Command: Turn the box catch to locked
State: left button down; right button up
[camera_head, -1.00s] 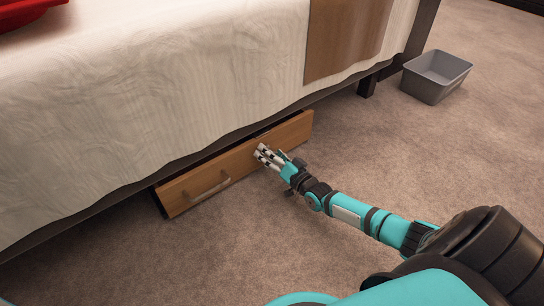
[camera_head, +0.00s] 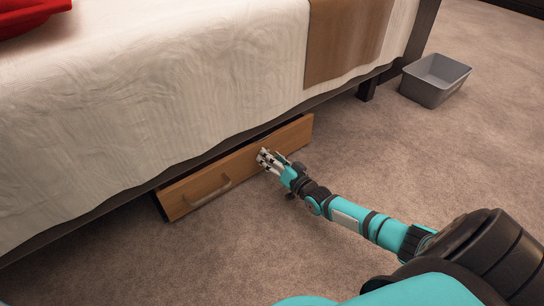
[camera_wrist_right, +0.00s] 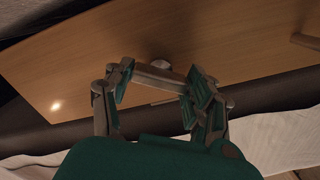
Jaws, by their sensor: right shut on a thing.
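The wooden under-bed box (camera_head: 238,170) shows its front panel below the bed, with a bar handle (camera_head: 208,194) left of my gripper. My right gripper (camera_head: 264,159) is at the right half of that front. In the right wrist view, the catch (camera_wrist_right: 158,77) is a short pale bar on the wooden panel. It lies between the two fingers of my right gripper (camera_wrist_right: 155,92), which are shut on it. The fingers cover the catch in the head view, and its locked or unlocked state cannot be told. My left gripper is not in view.
The bed with a white cover (camera_head: 150,90) hangs over the box. A red object (camera_head: 30,14) lies on it at the top left. A grey bin (camera_head: 434,80) stands on the carpet at the upper right, near a bed leg. The carpet before the box is clear.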

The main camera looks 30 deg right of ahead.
jog(key=shift+n+p, duration=1.75)
jog(key=shift+n, duration=1.45)
jog(key=o, duration=1.2)
jog(key=shift+s, duration=0.1)
jog(key=s, duration=0.8)
jog(key=s+d, duration=0.1)
jog(key=s, duration=0.3)
jog(key=shift+w, duration=0.1)
